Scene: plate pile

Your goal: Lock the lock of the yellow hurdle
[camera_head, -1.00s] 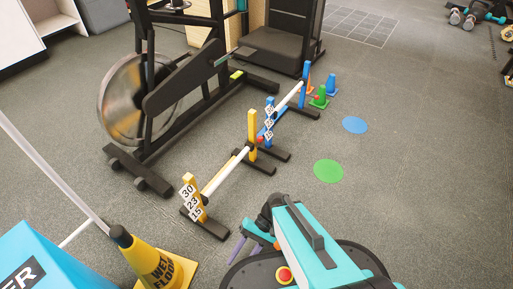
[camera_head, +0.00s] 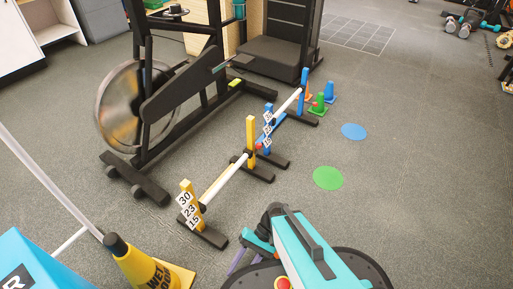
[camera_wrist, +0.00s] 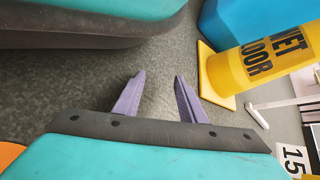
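The yellow hurdle (camera_head: 251,138) stands on the floor in the middle of the head view. It has two yellow posts on black feet, a white bar with yellow between them, and number plates (camera_head: 187,209) reading 30, 23 and 15 on the near post. A small red part shows near the far post; the lock itself is too small to make out. In the wrist view, part of a plate marked 15 (camera_wrist: 292,158) shows at the lower right. My gripper (camera_wrist: 158,92) has its two purple fingers apart with nothing between them. It is low and near my base, apart from the hurdle.
A yellow wet-floor cone (camera_head: 143,268) stands at the lower left, beside a blue box (camera_head: 35,262). A blue hurdle (camera_head: 304,82) and small cones (camera_head: 328,92) stand behind. An exercise bike (camera_head: 150,100) is to the left. Open floor with green (camera_head: 328,178) and blue discs lies right.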

